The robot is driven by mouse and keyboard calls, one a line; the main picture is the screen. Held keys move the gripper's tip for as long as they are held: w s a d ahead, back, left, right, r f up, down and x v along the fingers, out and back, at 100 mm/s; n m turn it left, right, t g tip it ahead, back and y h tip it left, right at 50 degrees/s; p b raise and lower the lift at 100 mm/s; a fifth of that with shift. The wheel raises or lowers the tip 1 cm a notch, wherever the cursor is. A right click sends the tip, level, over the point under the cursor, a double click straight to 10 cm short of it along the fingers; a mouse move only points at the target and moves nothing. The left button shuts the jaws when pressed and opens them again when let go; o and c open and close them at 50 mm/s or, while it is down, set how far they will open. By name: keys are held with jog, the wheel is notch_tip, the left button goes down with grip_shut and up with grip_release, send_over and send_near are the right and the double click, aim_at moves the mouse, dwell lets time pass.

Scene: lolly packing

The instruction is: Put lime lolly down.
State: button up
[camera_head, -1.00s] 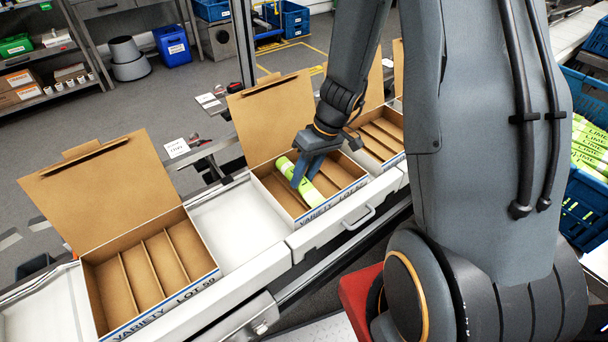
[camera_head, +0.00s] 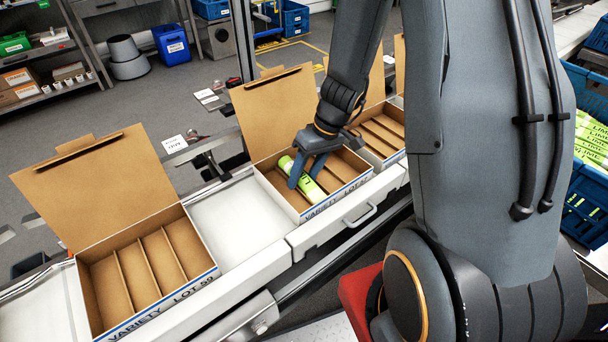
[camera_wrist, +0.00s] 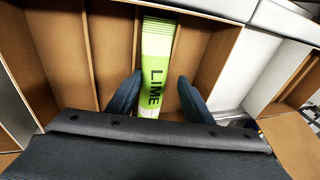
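The lime lolly (camera_head: 303,182) is a bright green pack with a white end. It lies in a middle compartment of the open box marked Variety Lot (camera_head: 318,210). In the wrist view the lolly (camera_wrist: 156,60) lies lengthwise between thin cardboard dividers, its LIME label facing up. My gripper (camera_head: 306,175) is over this box with its fingers reaching down to the lolly. In the wrist view my gripper (camera_wrist: 157,95) is open, one finger on each side of the lolly, with a visible gap on both sides. The lolly's near end is hidden by the gripper body.
An empty divided box (camera_head: 150,265) stands at the left, and another (camera_head: 385,135) stands behind to the right. Raised lids stand behind the boxes. A blue crate (camera_head: 583,205) of green lollies is at the far right. A bare white stretch (camera_head: 235,220) separates the two nearer boxes.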

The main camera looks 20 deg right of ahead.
jog(key=shift+r, duration=0.1)
jog(key=shift+r+p, duration=0.55)
jog(key=shift+p, duration=0.3)
jog(key=b+v, duration=0.2)
jog(key=v, duration=1)
jog(key=s+a+m+t+h, duration=0.1)
jog(key=s+a+m+h, duration=0.2)
jog(key=s, duration=0.6)
jog(key=shift+a+m+h, duration=0.4)
jog(key=shift+a, duration=0.1)
